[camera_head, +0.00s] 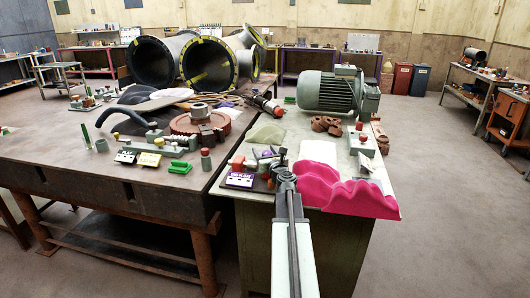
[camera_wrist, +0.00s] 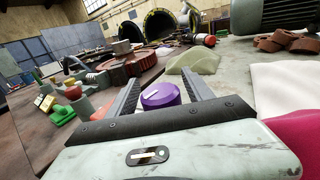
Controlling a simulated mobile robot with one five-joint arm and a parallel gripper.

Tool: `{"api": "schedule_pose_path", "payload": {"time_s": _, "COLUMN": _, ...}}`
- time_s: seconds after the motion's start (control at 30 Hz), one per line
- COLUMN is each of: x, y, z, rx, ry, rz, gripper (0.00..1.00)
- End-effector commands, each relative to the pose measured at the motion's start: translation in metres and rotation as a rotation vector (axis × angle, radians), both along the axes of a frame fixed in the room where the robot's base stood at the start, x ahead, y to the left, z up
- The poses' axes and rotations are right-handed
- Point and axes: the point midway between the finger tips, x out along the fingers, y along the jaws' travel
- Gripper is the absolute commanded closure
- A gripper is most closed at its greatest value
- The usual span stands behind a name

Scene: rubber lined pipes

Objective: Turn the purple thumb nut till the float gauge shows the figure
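The purple thumb nut (camera_wrist: 160,95) shows in the wrist view as a short round knob with a pale mark on top. My gripper (camera_wrist: 162,77) is open, with one dark ridged finger on each side of the nut. Gaps show between the nut and both fingers, so it is not gripped. In the head view my gripper (camera_head: 270,157) is low over the near left part of the pale bench, and it largely hides the nut. A purple and white card (camera_head: 240,180) stands left of my gripper. I cannot make out the float gauge's reading.
A pink draped cloth (camera_head: 345,190) lies close on the right, with a white block (camera_head: 318,152) behind it. A grey-green motor (camera_head: 325,92) stands farther back. A red knob (camera_head: 238,162) and small fixtures crowd the left. Large lined pipes (camera_head: 207,65) lie on the dark table.

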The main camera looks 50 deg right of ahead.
Motion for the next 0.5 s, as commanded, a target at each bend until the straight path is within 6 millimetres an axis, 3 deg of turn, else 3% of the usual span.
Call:
{"api": "schedule_pose_path", "payload": {"time_s": 0.33, "x": -0.002, "y": 0.001, "z": 0.000, "rx": -0.001, "ry": 0.000, "rz": 0.000, "gripper": 0.39}}
{"api": "schedule_pose_path", "payload": {"time_s": 0.5, "x": -0.020, "y": 0.012, "z": 0.000, "rx": -0.001, "ry": 0.000, "rz": -0.001, "gripper": 0.39}}
